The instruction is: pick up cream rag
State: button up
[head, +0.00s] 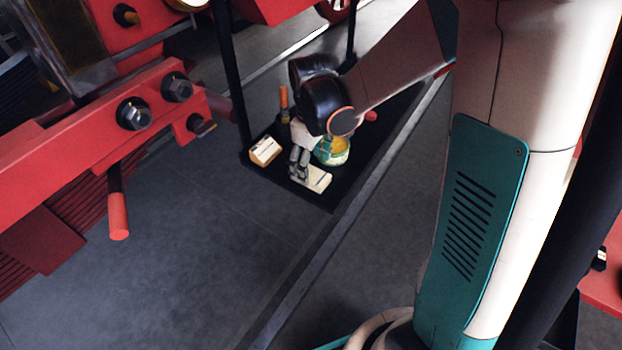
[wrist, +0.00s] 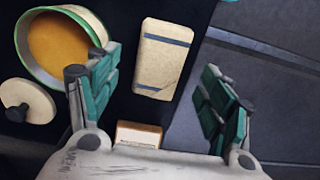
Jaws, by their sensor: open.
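The cream rag (wrist: 163,58) is a folded pale rectangle with two blue-grey stripes. It lies flat on a dark tray in the wrist view, between and beyond my open fingers. In the head view the rag (head: 317,180) lies near the tray's front corner. My gripper (wrist: 160,82) is open and empty, with one green-padded finger to each side of the rag's line. In the head view my gripper (head: 299,163) points down beside the rag; the exact height above it cannot be told.
A round tin (wrist: 62,48) with orange contents stands left of the rag, close to my left finger. A cream lid (wrist: 28,100) lies near it. A wooden block or brush (head: 265,150) is on the dark tray (head: 327,205). Red machinery (head: 90,145) stands at left.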

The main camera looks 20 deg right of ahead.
aim_at(311, 173)
notch_tip(311, 173, down, 3)
jog(key=shift+r+b, duration=0.15)
jog(key=shift+b, duration=0.15)
jog(key=shift+c, duration=0.3)
jog(key=c, duration=1.1)
jog(key=shift+r, duration=0.15)
notch_tip(311, 173, up, 20)
jog(key=p, duration=0.6)
